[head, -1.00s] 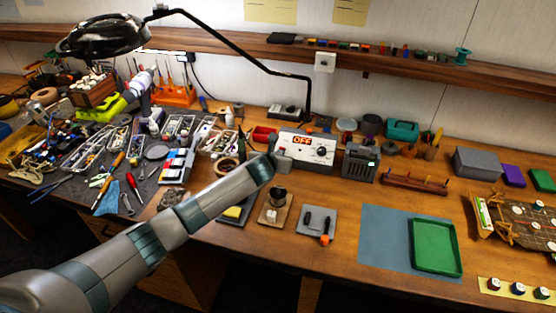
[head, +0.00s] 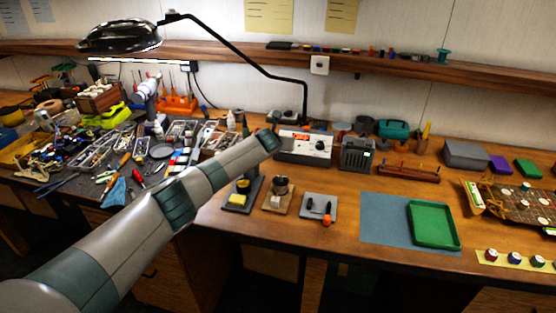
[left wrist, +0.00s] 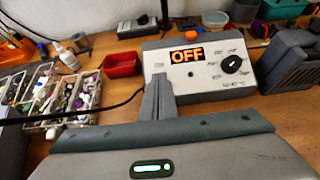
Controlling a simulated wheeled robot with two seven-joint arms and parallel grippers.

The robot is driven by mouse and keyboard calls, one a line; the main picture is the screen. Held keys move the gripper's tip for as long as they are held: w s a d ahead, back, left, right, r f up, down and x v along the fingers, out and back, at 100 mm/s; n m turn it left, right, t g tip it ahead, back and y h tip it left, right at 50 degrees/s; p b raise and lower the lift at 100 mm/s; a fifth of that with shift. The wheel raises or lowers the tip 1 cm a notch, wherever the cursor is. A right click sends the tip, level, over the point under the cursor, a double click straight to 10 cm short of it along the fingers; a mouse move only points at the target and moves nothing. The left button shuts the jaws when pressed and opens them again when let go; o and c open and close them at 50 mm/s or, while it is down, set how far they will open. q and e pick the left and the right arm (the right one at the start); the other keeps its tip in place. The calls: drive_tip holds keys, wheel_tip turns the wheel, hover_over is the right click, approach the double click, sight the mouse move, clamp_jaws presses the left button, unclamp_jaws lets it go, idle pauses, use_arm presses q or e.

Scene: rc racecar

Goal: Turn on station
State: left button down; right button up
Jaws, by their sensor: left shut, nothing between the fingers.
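The station is a light grey box (head: 314,150) with a sloped front, near the back of the bench in the head view. In the left wrist view, the station (left wrist: 208,84) has a lit orange OFF display (left wrist: 187,55) and a black round knob (left wrist: 231,64) on its right side. My left gripper (left wrist: 158,80) is shut and empty, its fingers pointing at the left part of the front, below and left of the display. I cannot tell whether they touch it. In the head view, my forearm largely hides the gripper. My right gripper is out of view.
A dark grey ridged box (head: 356,154) stands close to the station's right. A red bin (left wrist: 121,65) and trays of small parts (left wrist: 66,98) lie to its left. A black lamp arm (head: 250,62) arches above.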

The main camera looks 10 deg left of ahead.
use_arm(q)
drive_tip(key=shift+w+r+p, duration=0.5)
drive_tip(key=shift+r+p, duration=0.35)
drive_tip(key=shift+r, duration=0.05)
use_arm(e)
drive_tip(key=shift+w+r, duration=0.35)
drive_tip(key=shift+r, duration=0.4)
use_arm(q)
drive_tip(key=shift+r, duration=0.1)
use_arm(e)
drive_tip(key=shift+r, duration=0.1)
